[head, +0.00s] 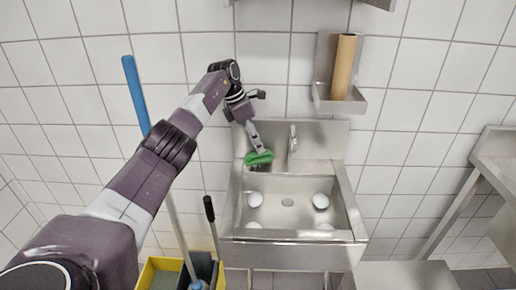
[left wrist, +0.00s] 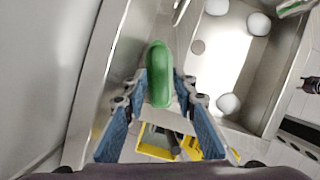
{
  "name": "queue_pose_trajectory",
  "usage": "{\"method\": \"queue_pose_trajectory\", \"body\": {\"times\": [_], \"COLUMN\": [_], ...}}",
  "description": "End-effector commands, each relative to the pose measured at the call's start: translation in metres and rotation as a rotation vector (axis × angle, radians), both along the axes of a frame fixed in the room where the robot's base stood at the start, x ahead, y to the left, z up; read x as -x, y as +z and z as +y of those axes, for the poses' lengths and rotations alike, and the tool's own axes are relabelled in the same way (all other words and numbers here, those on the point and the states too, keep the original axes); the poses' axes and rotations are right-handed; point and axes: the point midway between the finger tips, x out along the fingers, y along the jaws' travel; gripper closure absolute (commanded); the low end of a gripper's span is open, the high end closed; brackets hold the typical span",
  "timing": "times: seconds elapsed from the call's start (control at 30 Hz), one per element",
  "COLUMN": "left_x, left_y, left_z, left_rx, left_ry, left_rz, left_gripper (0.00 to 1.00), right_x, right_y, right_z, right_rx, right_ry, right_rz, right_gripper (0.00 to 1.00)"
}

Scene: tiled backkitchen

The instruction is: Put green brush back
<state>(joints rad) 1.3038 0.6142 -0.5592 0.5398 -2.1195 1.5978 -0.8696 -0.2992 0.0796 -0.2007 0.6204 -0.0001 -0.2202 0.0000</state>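The green brush (head: 259,158) is at the back left of the steel sink, in front of the wall side. My left gripper (head: 257,149) reaches it from above. In the left wrist view the green brush (left wrist: 159,75) lies between the two fingers of my left gripper (left wrist: 160,88), which close in on both of its sides and appear to hold it. Whether the brush touches the sink's back ledge I cannot tell. My right gripper does not show clearly in either view.
The sink basin (head: 287,222) holds several round white items. A faucet (head: 292,140) stands just right of the brush. A wall holder (head: 338,104) with a brown roll (head: 344,66) is above right. A yellow bucket (head: 160,272) and blue-handled mop (head: 135,93) are at left.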

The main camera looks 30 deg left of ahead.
Motion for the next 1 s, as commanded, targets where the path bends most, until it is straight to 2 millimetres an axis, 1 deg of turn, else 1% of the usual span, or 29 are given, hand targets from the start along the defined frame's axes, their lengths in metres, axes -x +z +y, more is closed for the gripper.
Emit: {"method": "queue_pose_trajectory", "body": {"times": [0.03,0.2,0.3,0.43,0.63,1.0], "left_x": [0.002,0.011,0.016,0.021,0.024,0.024], "left_y": [0.01,0.046,0.065,0.083,0.094,0.094], "left_z": [0.004,0.013,0.018,0.022,0.025,0.025], "left_rx": [-0.002,-0.002,-0.001,-0.001,-0.001,-0.001], "left_ry": [0.001,0.001,0.0,0.0,0.0,-0.001], "left_rz": [-0.004,-0.004,-0.002,-0.001,0.001,0.001], "left_gripper": [0.74,0.74,0.74,0.74,0.74,0.74], "right_x": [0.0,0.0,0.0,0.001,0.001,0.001], "right_y": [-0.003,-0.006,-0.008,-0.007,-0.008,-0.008], "right_z": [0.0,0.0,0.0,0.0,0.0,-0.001], "right_rx": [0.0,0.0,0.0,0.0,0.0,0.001], "right_ry": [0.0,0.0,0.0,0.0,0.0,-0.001], "right_rz": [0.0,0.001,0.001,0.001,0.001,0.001], "right_gripper": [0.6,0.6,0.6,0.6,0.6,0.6]}}
